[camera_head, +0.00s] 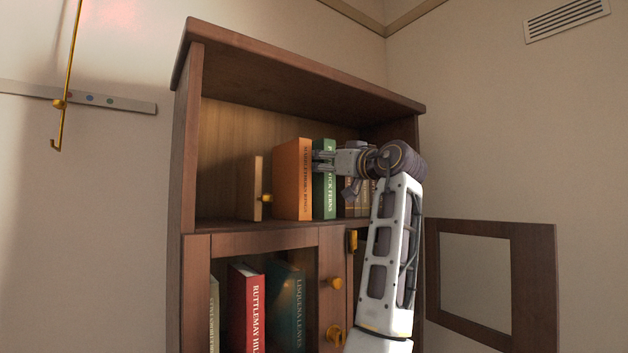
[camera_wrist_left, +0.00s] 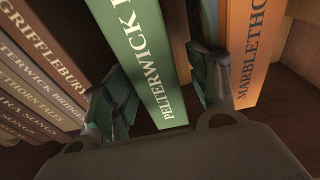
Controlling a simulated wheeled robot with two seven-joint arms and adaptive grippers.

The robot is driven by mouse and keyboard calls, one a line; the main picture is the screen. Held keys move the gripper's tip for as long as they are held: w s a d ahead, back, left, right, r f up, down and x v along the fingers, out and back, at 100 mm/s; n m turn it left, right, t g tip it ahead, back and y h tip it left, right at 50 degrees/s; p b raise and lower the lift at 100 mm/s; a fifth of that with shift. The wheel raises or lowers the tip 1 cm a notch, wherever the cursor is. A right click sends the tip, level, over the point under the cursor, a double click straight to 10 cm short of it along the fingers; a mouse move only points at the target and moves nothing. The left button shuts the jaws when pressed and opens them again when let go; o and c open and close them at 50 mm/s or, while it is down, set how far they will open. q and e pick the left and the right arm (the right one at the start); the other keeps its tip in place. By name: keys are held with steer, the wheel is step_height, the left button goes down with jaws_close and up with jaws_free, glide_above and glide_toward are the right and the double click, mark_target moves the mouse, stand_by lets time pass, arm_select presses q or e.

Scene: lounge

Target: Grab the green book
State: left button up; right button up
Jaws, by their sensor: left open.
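My left gripper (camera_head: 324,160) is open at the book's spine. In the left wrist view, the fingers of the gripper (camera_wrist_left: 160,75) lie one on each side of the green book. Whether they touch it I cannot tell. The gripper and arm hide part of the spine in the head view. My right gripper is not in view.
An orange book (camera_head: 292,180) stands left of the green one, and several brown books (camera_wrist_left: 40,75) stand on its other side. A bookend (camera_head: 258,188) is further left. Below are a red book (camera_head: 246,310) and a dark teal book (camera_head: 285,305). A cabinet door (camera_head: 533,270) hangs open at right.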

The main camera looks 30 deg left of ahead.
mark_target(314, 162)
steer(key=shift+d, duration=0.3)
arm_select(q)
steer(key=shift+w+a+r, duration=0.1)
steer(key=shift+w+a, duration=0.1)
steer(key=shift+a, duration=0.25)
steer(key=p+x, duration=0.1)
steer(key=x, duration=0.2)
steer(key=shift+w+a+p, duration=0.15)
steer(key=shift+a+p, duration=0.2)
steer(key=shift+p, duration=0.05)
steer(key=shift+w+a, duration=0.15)
steer(key=shift+a, duration=0.2)
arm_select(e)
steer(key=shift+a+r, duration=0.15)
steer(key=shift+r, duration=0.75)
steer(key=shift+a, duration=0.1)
arm_select(q)
steer(key=c, duration=0.6)
jaws_close()
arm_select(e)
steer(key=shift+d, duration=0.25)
